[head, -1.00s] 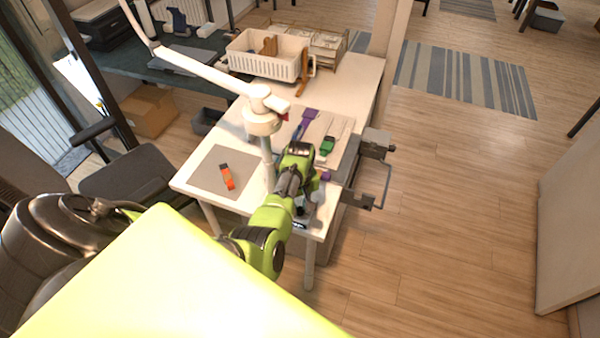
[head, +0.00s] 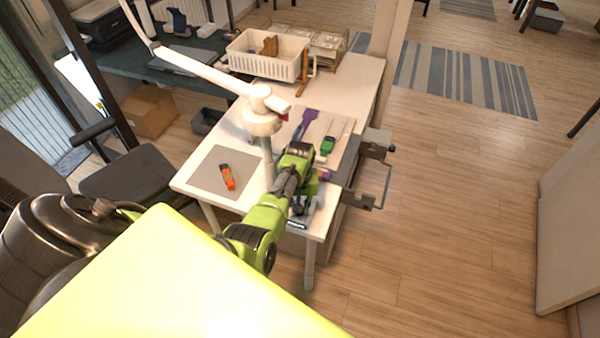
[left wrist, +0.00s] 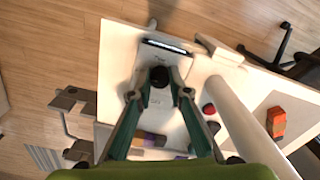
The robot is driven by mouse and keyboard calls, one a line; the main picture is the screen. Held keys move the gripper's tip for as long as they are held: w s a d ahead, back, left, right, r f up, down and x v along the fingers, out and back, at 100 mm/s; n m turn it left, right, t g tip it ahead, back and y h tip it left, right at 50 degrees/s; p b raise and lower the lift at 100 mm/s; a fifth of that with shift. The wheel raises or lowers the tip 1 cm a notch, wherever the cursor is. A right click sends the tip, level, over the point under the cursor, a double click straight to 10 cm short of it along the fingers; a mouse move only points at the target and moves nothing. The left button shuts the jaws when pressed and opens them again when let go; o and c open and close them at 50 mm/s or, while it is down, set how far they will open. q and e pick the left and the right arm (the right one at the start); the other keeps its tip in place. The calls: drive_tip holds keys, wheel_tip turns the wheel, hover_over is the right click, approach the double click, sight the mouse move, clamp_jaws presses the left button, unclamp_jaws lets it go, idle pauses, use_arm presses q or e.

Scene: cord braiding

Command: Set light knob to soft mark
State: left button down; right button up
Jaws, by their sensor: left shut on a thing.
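The light knob (left wrist: 159,76) is a round black knob on a pale control plate (left wrist: 146,112), seen in the left wrist view. A dark strip with a bright line (left wrist: 166,47) lies beyond it on the plate. My left gripper (left wrist: 159,93) is shut on the knob, one finger on each side. In the head view my left gripper (head: 301,207) points down at the near corner of the table, where the knob is hidden. The marks around the knob are too small to read. My right gripper is in neither view.
The white lamp post (head: 267,160) stands close beside my left arm. An orange tool (head: 227,177) lies on a grey mat (head: 206,182). A green spool (head: 327,146) and a purple cord piece (head: 305,122) lie farther back. A metal bracket (head: 378,185) juts from the table's right side.

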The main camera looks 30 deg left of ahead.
use_arm(q)
drive_tip(key=c, duration=1.9)
unclamp_jaws()
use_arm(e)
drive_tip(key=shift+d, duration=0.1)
use_arm(q)
wheel_tip(320, 180, up, 8)
drive_tip(key=shift+f, duration=0.2)
